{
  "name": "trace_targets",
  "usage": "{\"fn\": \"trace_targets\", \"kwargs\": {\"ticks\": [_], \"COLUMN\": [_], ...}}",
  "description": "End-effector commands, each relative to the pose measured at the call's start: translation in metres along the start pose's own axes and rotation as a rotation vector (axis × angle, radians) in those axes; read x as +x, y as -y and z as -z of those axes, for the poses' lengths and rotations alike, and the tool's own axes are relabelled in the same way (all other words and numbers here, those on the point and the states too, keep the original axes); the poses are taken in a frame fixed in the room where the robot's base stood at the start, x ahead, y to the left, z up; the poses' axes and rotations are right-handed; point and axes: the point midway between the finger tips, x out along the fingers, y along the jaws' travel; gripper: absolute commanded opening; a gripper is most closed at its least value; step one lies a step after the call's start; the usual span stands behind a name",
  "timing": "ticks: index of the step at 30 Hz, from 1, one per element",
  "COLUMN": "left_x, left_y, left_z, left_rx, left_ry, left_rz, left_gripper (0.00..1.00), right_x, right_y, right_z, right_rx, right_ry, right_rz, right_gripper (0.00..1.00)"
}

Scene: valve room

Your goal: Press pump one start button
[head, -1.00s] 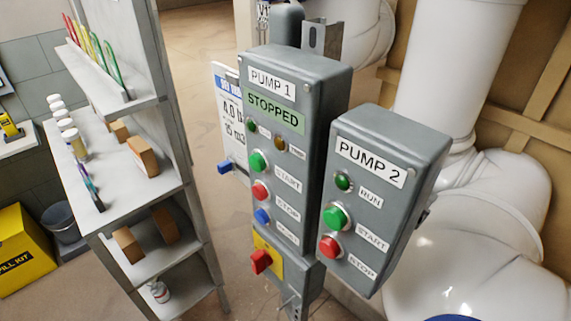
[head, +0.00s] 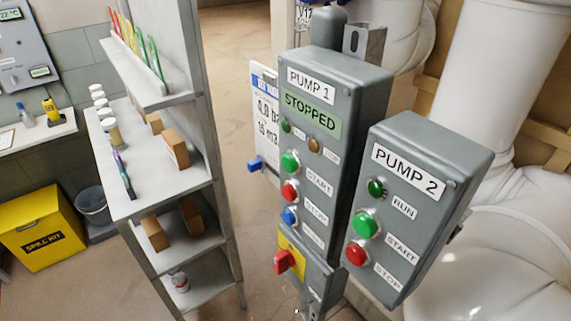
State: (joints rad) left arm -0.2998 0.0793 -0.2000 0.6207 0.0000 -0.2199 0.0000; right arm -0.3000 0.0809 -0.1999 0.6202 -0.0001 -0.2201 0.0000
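The grey PUMP 1 box (head: 343,110) stands in the middle of the head view on a metal post. Its display (head: 310,114) reads STOPPED. Below two small lamps is the green START button (head: 290,163), then the red STOP button (head: 290,191) and a blue button (head: 290,216). A red rotary switch (head: 287,262) on a yellow plate sits beneath. The PUMP 2 box (head: 424,150) is mounted at the right, with its own green START button (head: 365,225) and red STOP button (head: 356,253). Neither of my grippers is in view.
A grey shelf unit (head: 163,190) with bottles and small boxes stands left of the panels. A yellow spill kit bin (head: 42,222) and a dark bucket (head: 93,206) are further left. Large white pipes (head: 500,80) fill the right side. Floor shows between shelf and panels.

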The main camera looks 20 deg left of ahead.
Motion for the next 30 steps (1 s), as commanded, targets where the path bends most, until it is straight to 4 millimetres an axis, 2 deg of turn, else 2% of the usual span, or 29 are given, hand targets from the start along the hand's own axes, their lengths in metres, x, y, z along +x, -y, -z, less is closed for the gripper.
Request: {"fn": "trace_targets", "kwargs": {"ticks": [1, 12, 14, 30], "left_x": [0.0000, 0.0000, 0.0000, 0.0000], "left_y": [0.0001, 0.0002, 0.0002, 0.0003], "left_z": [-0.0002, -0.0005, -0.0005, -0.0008], "left_rx": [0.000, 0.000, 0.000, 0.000], "left_ry": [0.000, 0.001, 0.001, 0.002], "left_rz": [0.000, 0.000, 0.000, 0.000], "left_gripper": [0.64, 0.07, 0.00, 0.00], "right_x": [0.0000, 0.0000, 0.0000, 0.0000], "right_y": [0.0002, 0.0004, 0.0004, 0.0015], "right_z": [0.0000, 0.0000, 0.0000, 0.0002], "right_rx": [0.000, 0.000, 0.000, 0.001], "right_ry": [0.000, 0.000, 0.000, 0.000], "right_rz": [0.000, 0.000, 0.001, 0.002], "right_gripper": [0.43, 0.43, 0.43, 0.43]}}
